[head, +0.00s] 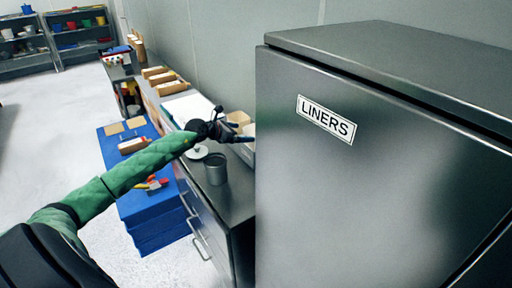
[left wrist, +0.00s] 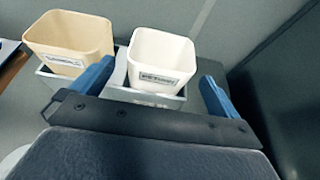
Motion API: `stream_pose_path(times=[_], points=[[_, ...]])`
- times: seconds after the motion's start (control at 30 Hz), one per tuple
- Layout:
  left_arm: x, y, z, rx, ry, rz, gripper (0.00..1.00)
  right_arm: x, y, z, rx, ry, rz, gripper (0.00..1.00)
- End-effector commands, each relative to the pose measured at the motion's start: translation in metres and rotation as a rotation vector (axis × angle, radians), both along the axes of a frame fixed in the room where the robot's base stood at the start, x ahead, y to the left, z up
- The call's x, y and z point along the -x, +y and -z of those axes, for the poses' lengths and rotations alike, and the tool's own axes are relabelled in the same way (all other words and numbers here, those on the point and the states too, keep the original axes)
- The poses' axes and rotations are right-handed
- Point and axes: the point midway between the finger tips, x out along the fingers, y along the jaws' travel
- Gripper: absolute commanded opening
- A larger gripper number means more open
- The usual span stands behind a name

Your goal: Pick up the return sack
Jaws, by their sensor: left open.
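I cannot make out a return sack in either view. My left gripper (head: 236,138) is over the far part of the grey counter, beside the cabinet. In the left wrist view my left gripper (left wrist: 157,80) has its two blue fingers spread wide with nothing held between them. Just beyond the fingers stand a tan bin (left wrist: 70,40) and a white bin (left wrist: 160,55), side by side in grey holders. Each has a small label that I cannot read surely. The bins look open at the top. My right gripper is not in view.
A tall dark metal cabinet marked LINERS (head: 330,180) fills the right side. A metal canister (head: 216,170) stands on the counter below my left forearm. Shelves (head: 55,40) stand far back; the floor at left is clear.

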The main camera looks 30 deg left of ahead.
Motion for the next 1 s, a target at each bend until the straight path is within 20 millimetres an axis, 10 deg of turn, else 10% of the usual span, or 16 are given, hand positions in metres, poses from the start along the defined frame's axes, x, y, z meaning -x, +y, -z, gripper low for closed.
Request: stream_pose_path(times=[0.9, 1.0], points=[[-0.045, -0.022, 0.023, -0.001, 0.001, 0.0, 1.0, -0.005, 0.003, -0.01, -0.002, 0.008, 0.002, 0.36], [-0.045, -0.022, 0.023, -0.001, 0.001, 0.0, 0.8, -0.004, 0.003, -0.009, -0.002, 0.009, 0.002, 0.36]])
